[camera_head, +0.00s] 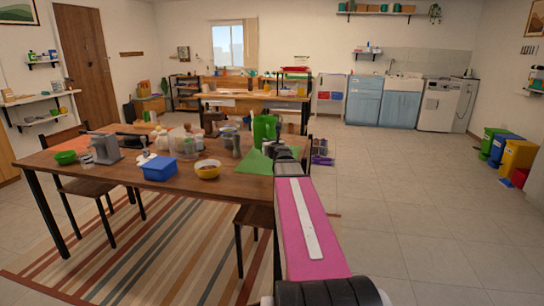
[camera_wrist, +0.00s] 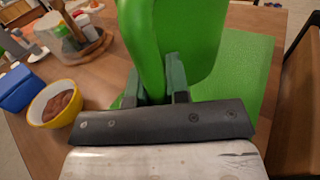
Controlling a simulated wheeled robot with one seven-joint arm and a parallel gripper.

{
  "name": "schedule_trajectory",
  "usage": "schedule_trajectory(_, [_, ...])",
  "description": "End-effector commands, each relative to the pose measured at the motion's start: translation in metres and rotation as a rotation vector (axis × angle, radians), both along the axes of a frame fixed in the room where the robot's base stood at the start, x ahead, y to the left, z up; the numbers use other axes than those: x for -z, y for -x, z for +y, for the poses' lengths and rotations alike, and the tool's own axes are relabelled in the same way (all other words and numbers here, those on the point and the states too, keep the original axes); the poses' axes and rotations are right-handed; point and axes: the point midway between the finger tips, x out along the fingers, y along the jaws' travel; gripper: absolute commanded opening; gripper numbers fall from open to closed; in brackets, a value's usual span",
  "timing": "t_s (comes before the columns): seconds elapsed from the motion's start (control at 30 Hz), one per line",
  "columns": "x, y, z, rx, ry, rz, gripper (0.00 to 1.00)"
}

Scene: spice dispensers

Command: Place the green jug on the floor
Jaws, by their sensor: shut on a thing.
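The green jug (camera_head: 264,129) is at the right end of the wooden table in the head view, above a green mat (camera_head: 253,163). In the wrist view the jug (camera_wrist: 200,40) fills the top middle, with its handle (camera_wrist: 142,50) between my fingers. My gripper (camera_wrist: 162,78) is shut on that handle. I cannot tell whether the jug's base touches the mat. The tiled floor (camera_head: 430,220) is open to the right of the table.
A yellow bowl (camera_head: 208,169) and a blue box (camera_head: 159,168) stand left of the jug on the table (camera_head: 130,183). A chair (camera_head: 252,218) is at the table's near side. A striped rug (camera_head: 150,250) lies below. Colored bins (camera_head: 515,158) stand at the far right.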

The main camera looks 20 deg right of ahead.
Motion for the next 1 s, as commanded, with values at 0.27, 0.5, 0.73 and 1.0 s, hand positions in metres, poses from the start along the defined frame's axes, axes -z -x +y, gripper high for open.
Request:
schedule_trajectory(0.27, [0.034,-0.049,-0.037,0.0,-0.002,0.001,0.0])
schedule_trajectory(0.5, [0.052,-0.071,-0.055,0.0,-0.001,0.0,0.0])
schedule_trajectory(0.73, [0.069,-0.072,-0.056,-0.001,-0.001,0.001,0.0])
schedule_trajectory(1.0, [0.094,-0.072,-0.056,-0.002,0.0,-0.001,0.0])
